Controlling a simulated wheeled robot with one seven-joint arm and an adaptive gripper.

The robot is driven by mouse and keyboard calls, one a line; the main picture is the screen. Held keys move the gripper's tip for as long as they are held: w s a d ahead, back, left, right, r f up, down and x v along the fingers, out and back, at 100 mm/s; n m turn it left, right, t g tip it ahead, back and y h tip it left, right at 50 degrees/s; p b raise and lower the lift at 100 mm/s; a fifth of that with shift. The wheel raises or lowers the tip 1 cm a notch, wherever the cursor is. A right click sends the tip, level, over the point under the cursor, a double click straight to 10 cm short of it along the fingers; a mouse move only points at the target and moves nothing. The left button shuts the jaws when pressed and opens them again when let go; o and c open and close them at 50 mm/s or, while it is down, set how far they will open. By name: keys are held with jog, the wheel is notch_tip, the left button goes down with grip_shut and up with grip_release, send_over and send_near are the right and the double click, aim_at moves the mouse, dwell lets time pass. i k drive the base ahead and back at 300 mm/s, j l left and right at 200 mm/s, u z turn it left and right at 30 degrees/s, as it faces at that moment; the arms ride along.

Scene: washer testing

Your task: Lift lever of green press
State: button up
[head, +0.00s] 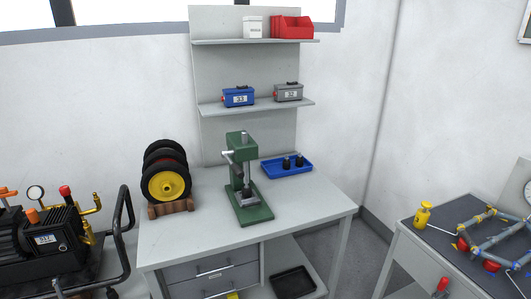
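The green press (251,208) stands upright on the light grey workbench (195,243), near the middle of the head view. Its lever (228,156) is a grey piece at the upper left side of the press head. The lever's exact angle is too small to tell. A metal ram and a dark part sit low at the press front. My gripper is not in the head view, and nothing touches the press.
Black wheels with a yellow hub (166,184) stand on a wooden rack left of the press. A blue tray (287,169) with black parts lies behind right. Shelves (255,107) hang behind. A compressor (45,245) is at left, a second table (430,243) at right.

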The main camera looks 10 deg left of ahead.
aim_at(238, 171)
jog(key=i+j, duration=0.15)
jog(key=j, duration=0.2)
jog(key=i+j+z, duration=0.1)
jog(key=j, duration=0.3)
jog(key=i+j+z, duration=0.1)
jog(key=i+j, duration=0.15)
jog(key=j, duration=0.15)
jog(key=k+j+z, duration=0.1)
jog(key=j, duration=0.3)
jog(key=k+j+z, duration=0.1)
jog(key=j, duration=0.25)
jog(key=k+j, duration=0.15)
jog(key=j, duration=0.25)
jog(key=k+j+z, duration=0.15)
jog(key=j, duration=0.2)
jog(key=k+j+z, duration=0.1)
jog(key=j, duration=0.3)
jog(key=k+j+z, duration=0.2)
jog(key=k+j, duration=0.75)
jog(key=j, duration=0.1)
